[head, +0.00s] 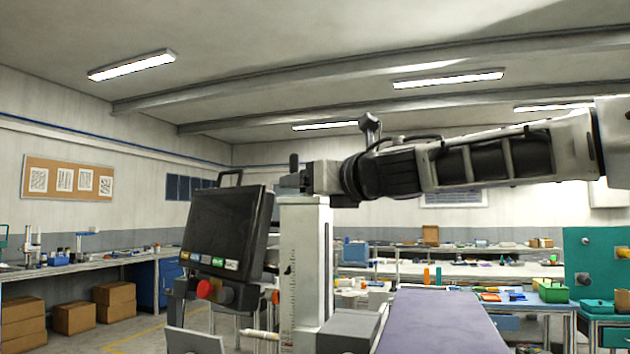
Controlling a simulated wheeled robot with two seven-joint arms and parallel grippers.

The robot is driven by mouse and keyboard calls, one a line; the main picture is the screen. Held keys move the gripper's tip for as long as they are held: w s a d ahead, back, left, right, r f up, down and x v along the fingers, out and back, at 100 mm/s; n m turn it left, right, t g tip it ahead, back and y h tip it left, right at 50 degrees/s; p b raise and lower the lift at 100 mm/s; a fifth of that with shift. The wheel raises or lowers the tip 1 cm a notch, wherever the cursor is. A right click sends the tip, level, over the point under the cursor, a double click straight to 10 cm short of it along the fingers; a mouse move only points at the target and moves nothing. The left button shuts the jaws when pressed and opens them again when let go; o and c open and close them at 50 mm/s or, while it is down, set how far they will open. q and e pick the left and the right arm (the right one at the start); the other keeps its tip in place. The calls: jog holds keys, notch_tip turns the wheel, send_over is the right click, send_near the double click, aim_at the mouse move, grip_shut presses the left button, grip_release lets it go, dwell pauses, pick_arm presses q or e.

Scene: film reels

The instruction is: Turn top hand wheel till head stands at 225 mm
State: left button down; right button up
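A white column (304,265) stands upright left of centre, with a scale (290,300) along its front edge; its figures are too small to read. At its top a short dark upright handle (293,162) shows, which looks like part of the top hand wheel; the wheel itself is mostly hidden. My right arm comes in from the right, and its gripper (306,178) is at the column top, right beside the handle. Its fingers are too small and dark to tell open from shut. The head and its height cannot be made out clearly. My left gripper is out of view.
A dark control screen (225,228) with coloured keys and a red button (205,289) stands close left of the column. A grey block (350,328) and a long purple surface (440,322) lie to the right. Benches and cardboard boxes (75,318) stand farther back.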

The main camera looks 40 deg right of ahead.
jog(key=shift+a+m+h, duration=0.1)
jog(key=shift+m+h, duration=0.2)
jog(key=shift+h, duration=0.1)
jog(key=shift+w+a+f+m+g+h, duration=0.1)
jog(key=shift+m+g+h, duration=0.25)
jog(key=shift+m+h, duration=0.5)
jog(key=shift+a+m+g+h, duration=0.1)
jog(key=shift+m+g+h, duration=0.3)
jog(key=shift+h, duration=0.75)
jog(key=shift+m+h, duration=0.35)
jog(key=shift+h, duration=0.05)
jog(key=o, duration=1)
jog(key=shift+p, duration=0.3)
